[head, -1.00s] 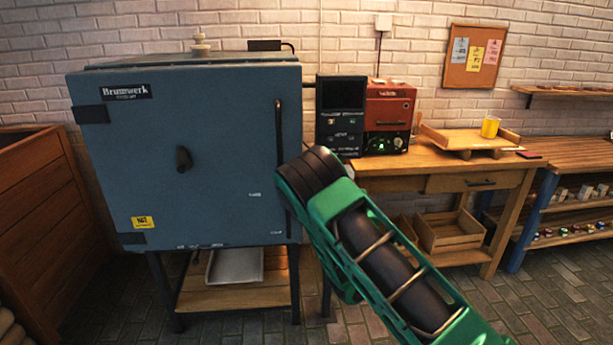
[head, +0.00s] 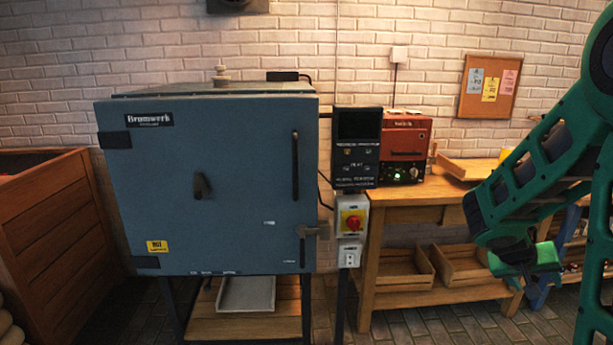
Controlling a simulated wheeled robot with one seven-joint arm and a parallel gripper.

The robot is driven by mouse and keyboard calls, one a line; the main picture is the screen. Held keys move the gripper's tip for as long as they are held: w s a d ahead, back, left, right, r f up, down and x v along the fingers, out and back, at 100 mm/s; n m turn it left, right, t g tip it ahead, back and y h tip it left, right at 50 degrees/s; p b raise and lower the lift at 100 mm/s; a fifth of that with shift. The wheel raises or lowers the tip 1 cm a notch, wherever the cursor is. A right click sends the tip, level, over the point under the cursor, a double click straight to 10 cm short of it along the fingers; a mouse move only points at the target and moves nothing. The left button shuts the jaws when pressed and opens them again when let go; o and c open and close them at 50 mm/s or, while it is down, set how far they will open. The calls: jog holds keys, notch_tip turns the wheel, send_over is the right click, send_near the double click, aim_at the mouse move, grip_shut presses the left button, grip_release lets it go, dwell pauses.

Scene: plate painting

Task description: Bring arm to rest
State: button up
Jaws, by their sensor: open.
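My green arm (head: 535,165) is folded at the right side of the head view, with its forearm sloping down to the left. My gripper (head: 528,268) is at the lower end of it, in front of the wooden workbench. It is open, and I see nothing held in it. Its fingers are small and dark in this view, partly hidden by its bright green body.
A blue kiln (head: 220,225) with its door shut stands at left centre. A control box with a red knob (head: 353,222) is beside it. The workbench (head: 400,205) carries a red oven (head: 407,150). A wooden crate (head: 50,230) stands at far left.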

jog(key=s+a+r+g+y, duration=0.1)
jog(key=s+a+y, duration=0.3)
jog(key=s+a, duration=0.4)
jog(key=s+a+r+g+y, duration=0.1)
jog(key=s+a+y, duration=0.4)
jog(key=s, duration=0.9)
jog(key=a+r, duration=0.1)
jog(key=a, duration=0.2)
jog(key=shift+s+a+r+m, duration=0.2)
jog(key=shift+s+r+m, duration=0.05)
jog(key=shift+r+m, duration=0.15)
